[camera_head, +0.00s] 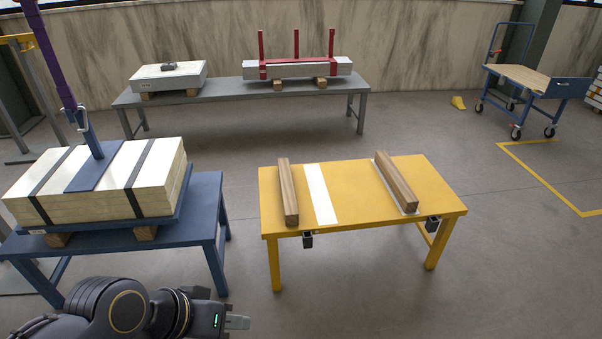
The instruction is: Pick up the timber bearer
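Two timber bearers lie on the yellow table (355,178) in the head view. The left bearer (288,192) lies along the table's left side, to the left of a bare white strip (320,194). The right bearer (397,183) lies on the right part, with white showing along its edges. My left gripper (238,322) is at the bottom of the view, apart from both bearers and nearer to me than the yellow table. Its fingers appear as a short grey tip, and their opening cannot be made out. My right gripper is not in view.
A blue bench (205,198) at left holds a strapped cream stack (150,165) with a blue lifting bar. A grey bench (225,90) stands behind with a slab and a red-framed beam. A blue cart (530,80) is far right. Floor between the tables is clear.

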